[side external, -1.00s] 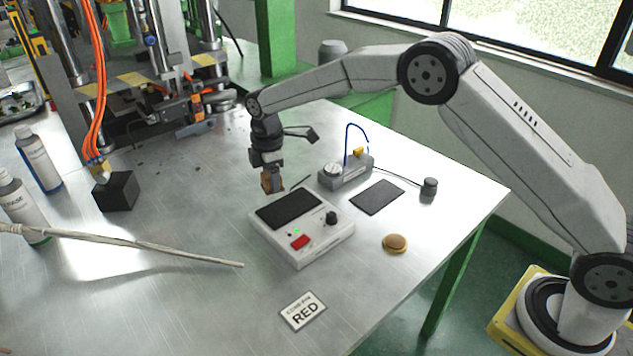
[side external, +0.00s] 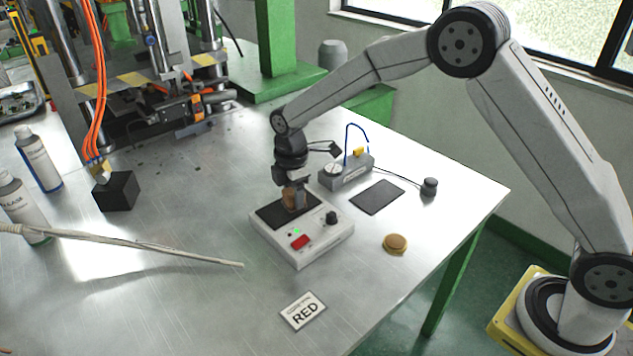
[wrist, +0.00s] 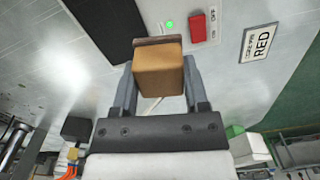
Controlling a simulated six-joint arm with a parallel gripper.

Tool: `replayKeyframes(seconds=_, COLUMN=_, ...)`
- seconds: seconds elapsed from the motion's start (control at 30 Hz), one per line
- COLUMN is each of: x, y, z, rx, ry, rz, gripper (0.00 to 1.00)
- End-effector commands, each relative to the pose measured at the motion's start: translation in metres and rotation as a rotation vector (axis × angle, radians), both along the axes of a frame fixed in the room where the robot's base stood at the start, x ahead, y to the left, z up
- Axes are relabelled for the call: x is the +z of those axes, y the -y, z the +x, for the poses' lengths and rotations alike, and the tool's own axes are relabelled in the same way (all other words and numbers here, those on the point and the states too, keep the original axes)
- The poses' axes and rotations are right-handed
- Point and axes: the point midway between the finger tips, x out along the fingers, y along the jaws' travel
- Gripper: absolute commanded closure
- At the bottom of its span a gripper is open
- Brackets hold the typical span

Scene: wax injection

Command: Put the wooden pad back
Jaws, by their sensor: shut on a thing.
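My gripper (side external: 294,203) is shut on a wood-brown block, which I take for the wooden pad (wrist: 158,68). In the wrist view the pad sits between the two fingers, with a darker brown layer along its far edge. In the side view the pad (side external: 290,197) is over the black plate (side external: 268,213) of the white control box (side external: 310,250). It is low over that plate; I cannot tell whether it touches. The box has a green light, a red switch and a black knob.
A round tan disc (side external: 395,243) lies right of the box, near the table edge. A dark flat mat (side external: 377,197) and a grey gauge block with a blue tube (side external: 346,173) are behind it. A RED card (side external: 303,311) lies in front. A long rod (side external: 150,246) lies left.

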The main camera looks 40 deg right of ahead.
Motion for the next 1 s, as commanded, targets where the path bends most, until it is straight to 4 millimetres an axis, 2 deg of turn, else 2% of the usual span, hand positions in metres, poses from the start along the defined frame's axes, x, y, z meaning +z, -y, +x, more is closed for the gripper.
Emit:
replayKeyframes(seconds=0.8, x=-0.022, y=0.029, z=-0.141, rx=0.143, ry=0.000, rz=0.000, gripper=1.00)
replayKeyframes(seconds=1.0, x=-0.025, y=0.034, z=-0.168, rx=0.167, ry=0.001, rz=0.000, gripper=1.00)
